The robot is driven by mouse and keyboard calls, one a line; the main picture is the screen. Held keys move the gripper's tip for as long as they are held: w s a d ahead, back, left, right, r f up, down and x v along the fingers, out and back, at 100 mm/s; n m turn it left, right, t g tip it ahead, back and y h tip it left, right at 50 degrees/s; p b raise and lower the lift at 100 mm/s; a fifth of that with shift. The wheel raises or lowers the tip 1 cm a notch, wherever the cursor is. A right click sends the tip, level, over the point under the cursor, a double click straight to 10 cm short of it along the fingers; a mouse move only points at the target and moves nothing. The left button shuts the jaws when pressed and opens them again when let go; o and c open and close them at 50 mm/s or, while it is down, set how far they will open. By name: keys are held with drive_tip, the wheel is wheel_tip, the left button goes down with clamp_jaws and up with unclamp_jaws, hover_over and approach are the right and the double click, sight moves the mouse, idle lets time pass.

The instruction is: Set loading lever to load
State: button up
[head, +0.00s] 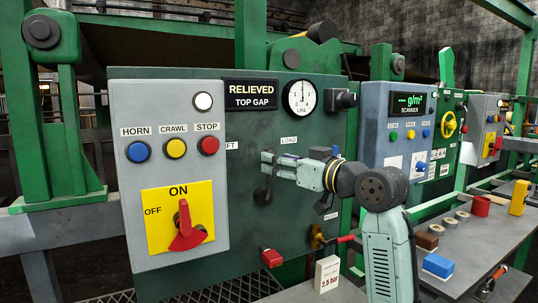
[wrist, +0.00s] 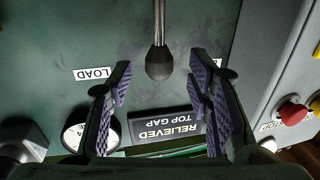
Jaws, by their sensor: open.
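The loading lever, a metal rod with a dark knob (wrist: 160,62), shows in the wrist view, where the picture is upside down. The knob lies between the two open finger tips of my gripper (wrist: 160,65), with a gap on both sides. The LOAD label (wrist: 93,73) is to its left there. In the head view, the dark lower part of the lever (head: 262,194) shows just below my gripper (head: 266,164) on the green panel; its upper part is hidden. The LOAD label (head: 289,140) is up and right of the lever, and a partly hidden label ending in FT (head: 232,146) is on the left.
A grey control box (head: 130,210) with buttons and a red switch (head: 186,228) stands close on the left. A LINE gauge (head: 300,98) and RELIEVED TOP GAP sign (head: 251,94) are above. A red knob (head: 271,258) is below. A scanner box (head: 372,140) is right.

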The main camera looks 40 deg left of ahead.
drive_tip(key=shift+w+a+p, duration=0.2)
drive_tip(key=shift+a, duration=0.95)
drive_tip(key=shift+w+a+p, duration=0.2)
drive_tip(key=shift+a, duration=0.9)
clamp_jaws()
